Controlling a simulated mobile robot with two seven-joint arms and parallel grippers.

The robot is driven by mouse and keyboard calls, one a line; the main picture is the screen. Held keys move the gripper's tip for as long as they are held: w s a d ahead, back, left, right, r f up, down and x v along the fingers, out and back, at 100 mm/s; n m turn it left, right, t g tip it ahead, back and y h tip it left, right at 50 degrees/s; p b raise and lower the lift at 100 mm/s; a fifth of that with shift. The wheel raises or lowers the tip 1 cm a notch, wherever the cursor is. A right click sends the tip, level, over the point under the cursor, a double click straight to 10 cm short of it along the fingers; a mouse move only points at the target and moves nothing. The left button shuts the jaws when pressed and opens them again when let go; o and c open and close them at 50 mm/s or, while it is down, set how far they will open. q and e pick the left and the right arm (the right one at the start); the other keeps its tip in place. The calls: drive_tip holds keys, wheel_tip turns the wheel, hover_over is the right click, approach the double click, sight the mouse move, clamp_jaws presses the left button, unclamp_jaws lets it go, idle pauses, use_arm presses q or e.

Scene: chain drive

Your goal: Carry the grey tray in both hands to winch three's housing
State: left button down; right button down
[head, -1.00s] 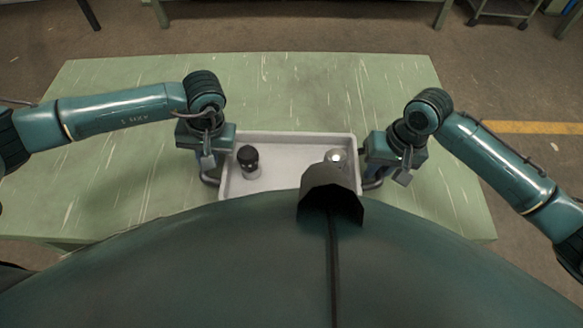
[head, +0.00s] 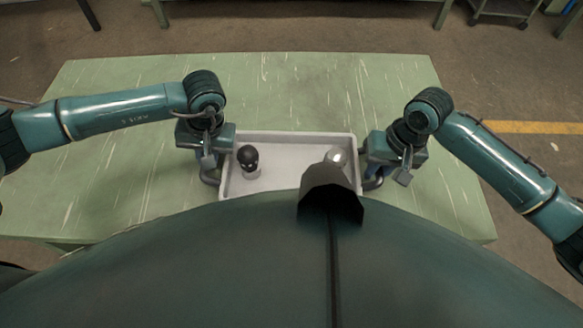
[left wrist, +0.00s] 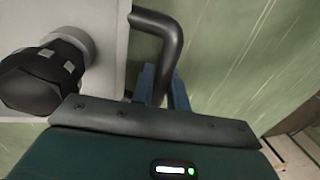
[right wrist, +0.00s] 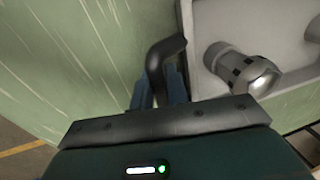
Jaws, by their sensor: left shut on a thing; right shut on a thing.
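The grey tray (head: 290,138) is over the green table, its near part hidden behind my own body. A black-topped part (head: 248,157) stands in its left side and a metallic part with a bright top (head: 336,157) in its right side. My left gripper (head: 208,178) is shut on the tray's dark left handle, seen close in the left wrist view (left wrist: 160,50). My right gripper (head: 374,180) is shut on the right handle, which shows in the right wrist view (right wrist: 160,58). I cannot tell whether the tray touches the table. No winch housing is recognisable.
The scratched green table (head: 300,85) is clear beyond the tray and to both sides. Brown floor (head: 330,25) surrounds it, with a yellow line (head: 520,127) at the right. Legs of other furniture and a wheeled cart (head: 500,12) stand at the back.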

use_arm(q)
drive_tip(key=shift+r, duration=0.2)
use_arm(e)
drive_tip(key=shift+r, duration=0.25)
